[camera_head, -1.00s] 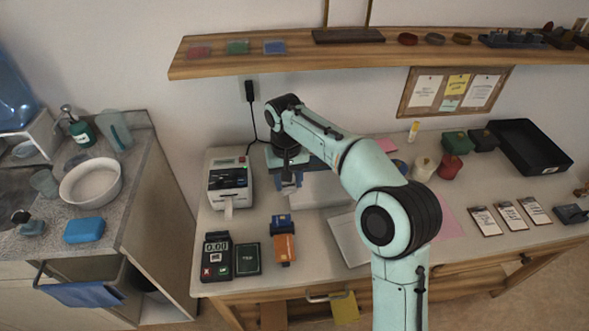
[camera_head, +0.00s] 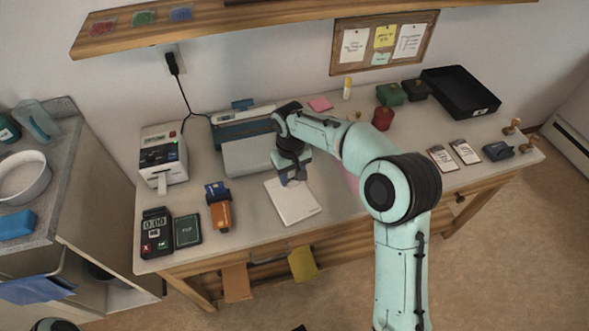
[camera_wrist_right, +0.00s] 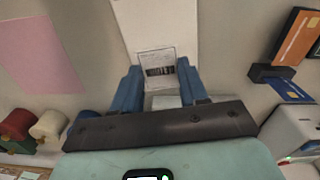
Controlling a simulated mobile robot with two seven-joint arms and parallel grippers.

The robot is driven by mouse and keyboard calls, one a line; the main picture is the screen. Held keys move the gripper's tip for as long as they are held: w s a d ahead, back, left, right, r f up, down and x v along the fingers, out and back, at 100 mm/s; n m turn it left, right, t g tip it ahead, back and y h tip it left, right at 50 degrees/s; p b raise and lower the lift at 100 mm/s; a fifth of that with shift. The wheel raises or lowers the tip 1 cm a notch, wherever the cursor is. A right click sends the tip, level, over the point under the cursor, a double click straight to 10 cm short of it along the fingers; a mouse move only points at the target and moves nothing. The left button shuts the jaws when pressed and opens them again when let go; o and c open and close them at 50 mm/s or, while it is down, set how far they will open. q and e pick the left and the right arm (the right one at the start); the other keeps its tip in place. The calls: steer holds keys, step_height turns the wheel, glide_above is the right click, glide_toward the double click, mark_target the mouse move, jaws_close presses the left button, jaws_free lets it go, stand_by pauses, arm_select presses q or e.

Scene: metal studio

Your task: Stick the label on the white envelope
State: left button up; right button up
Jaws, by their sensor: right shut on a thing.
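The white envelope (camera_head: 293,206) lies flat on the desk in the head view, slightly turned; its far part is hidden by my right gripper. It also shows in the right wrist view (camera_wrist_right: 155,22). My right gripper (camera_head: 291,179) is above its far end. In the right wrist view its blue fingers (camera_wrist_right: 157,80) are shut on the label (camera_wrist_right: 160,67), a small white piece with a dark barcode. The label overlaps the envelope in that view; I cannot tell whether they touch. My left gripper is not in view.
Pink paper (camera_wrist_right: 45,52) lies beside the envelope. A black tray (camera_head: 455,82) is far right.

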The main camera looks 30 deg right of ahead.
mark_target(291, 180)
steer(key=shift+f+b, duration=1.75)
steer(key=shift+f, duration=0.55)
steer(key=shift+f+b, duration=0.75)
steer(key=shift+f, duration=0.75)
steer(key=o, duration=1.1)
steer(key=shift+r, duration=0.3)
step_height(291, 180, up, 13)
steer(key=shift+a+f+p, duration=0.1)
steer(key=shift+a+p, duration=0.05)
steer(key=shift+p, duration=1)
